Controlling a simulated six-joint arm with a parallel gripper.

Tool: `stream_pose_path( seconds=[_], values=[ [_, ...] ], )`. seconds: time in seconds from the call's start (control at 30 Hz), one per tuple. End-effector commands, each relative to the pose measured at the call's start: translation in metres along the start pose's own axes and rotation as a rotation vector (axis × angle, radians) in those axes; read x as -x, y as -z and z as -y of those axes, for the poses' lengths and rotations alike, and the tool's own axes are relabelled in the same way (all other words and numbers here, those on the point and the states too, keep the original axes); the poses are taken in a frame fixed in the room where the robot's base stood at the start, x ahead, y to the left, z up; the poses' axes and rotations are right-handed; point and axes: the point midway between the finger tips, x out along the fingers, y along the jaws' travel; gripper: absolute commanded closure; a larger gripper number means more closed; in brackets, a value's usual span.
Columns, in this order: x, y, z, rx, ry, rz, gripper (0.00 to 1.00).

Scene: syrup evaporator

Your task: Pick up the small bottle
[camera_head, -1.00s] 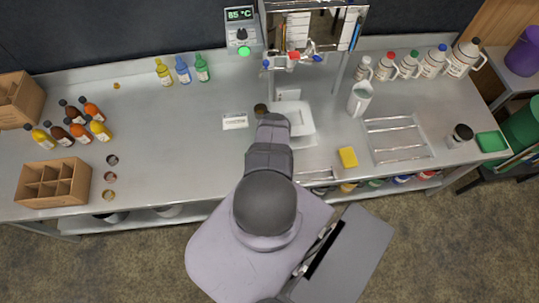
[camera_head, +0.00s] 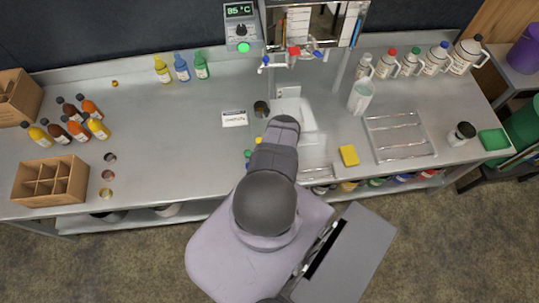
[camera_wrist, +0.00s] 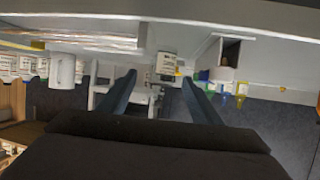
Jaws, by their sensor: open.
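Several bottles could be the small bottle; I cannot tell which one is meant. A small white bottle (camera_head: 364,67) stands at the left end of the jug row at the back right. In the head view my arm covers the gripper, over the middle of the counter. The wrist view looks upside down.
A tap (camera_head: 292,56) stands at the back middle. A white pitcher (camera_head: 360,98), yellow sponge (camera_head: 348,155) and rack (camera_head: 399,137) are on the right. Brown and yellow bottles (camera_head: 75,129) and a divided box (camera_head: 50,180) are on the left.

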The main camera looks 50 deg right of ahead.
Motion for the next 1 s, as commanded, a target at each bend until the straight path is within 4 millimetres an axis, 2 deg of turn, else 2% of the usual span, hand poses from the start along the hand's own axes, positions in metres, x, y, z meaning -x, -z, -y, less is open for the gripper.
stream_pose_path(
  seconds=[0.2, 0.57, 1.0],
  values=[
    [-0.013, -0.003, 0.001, 0.0, 0.003, -0.001, 0.41],
    [-0.016, -0.002, 0.001, -0.002, 0.0, 0.001, 0.41],
    [-0.043, -0.005, 0.003, -0.001, 0.002, -0.001, 0.41]
  ],
)
